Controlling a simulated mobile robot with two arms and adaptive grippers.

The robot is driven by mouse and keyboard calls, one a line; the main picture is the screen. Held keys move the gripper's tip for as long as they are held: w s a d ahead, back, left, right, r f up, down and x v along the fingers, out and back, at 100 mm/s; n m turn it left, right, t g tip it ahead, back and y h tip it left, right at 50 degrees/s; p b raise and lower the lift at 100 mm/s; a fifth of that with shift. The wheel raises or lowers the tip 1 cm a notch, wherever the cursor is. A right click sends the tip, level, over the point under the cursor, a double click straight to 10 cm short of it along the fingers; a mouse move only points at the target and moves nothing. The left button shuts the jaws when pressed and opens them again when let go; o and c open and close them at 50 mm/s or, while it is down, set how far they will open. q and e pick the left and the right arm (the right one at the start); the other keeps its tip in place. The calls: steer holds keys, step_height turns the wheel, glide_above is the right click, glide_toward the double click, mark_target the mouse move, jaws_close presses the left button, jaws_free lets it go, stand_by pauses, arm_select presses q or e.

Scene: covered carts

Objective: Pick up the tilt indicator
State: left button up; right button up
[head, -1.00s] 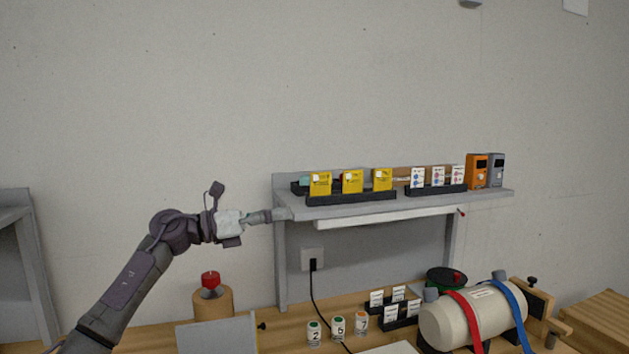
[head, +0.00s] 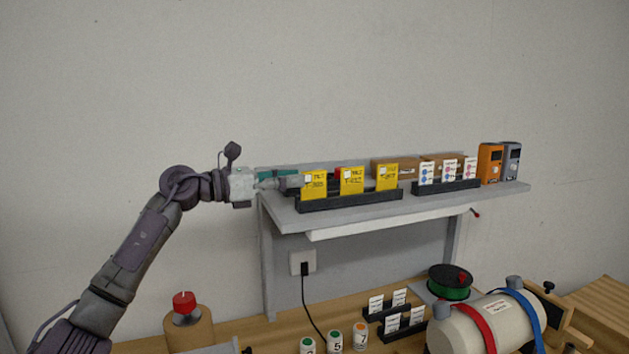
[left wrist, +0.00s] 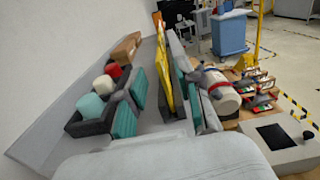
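Several yellow cards, which I take for the tilt indicators, stand in a black rack (head: 350,200) on the grey shelf. The leftmost card (head: 315,185) is nearest my left gripper (head: 288,180); its small print is hard to read. The gripper comes in level from the left, its tips just beside that card. In the left wrist view, the yellow cards (left wrist: 164,82) show nearly edge-on between teal-padded fingers (left wrist: 160,88), which are apart. I cannot tell whether either finger touches a card. My right gripper is not in view.
The shelf (head: 440,203) also holds brown boxes (head: 395,168), white cards (head: 449,171) and orange and grey devices (head: 490,164). A black tray with cups (left wrist: 90,120) lies behind the yellow cards. Below, the bench bears a strapped cylinder (head: 470,330). Space above the shelf is clear.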

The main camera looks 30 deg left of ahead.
mark_target(316, 175)
arm_select(q)
steer(key=shift+w+d, duration=0.15)
steer(key=shift+w, duration=0.15)
steer(key=shift+w+d+p, duration=0.1)
steer(key=shift+w+p, duration=0.1)
steer(key=shift+p, duration=0.1)
steer(key=p+x, duration=0.3)
steer(key=x, duration=0.1)
steer(key=shift+d+r, duration=0.15)
steer(key=shift+d, duration=0.15)
steer(key=shift+w+d, duration=0.1)
steer(key=shift+w, duration=0.1)
steer(key=shift+c, duration=0.8)
jaws_close()
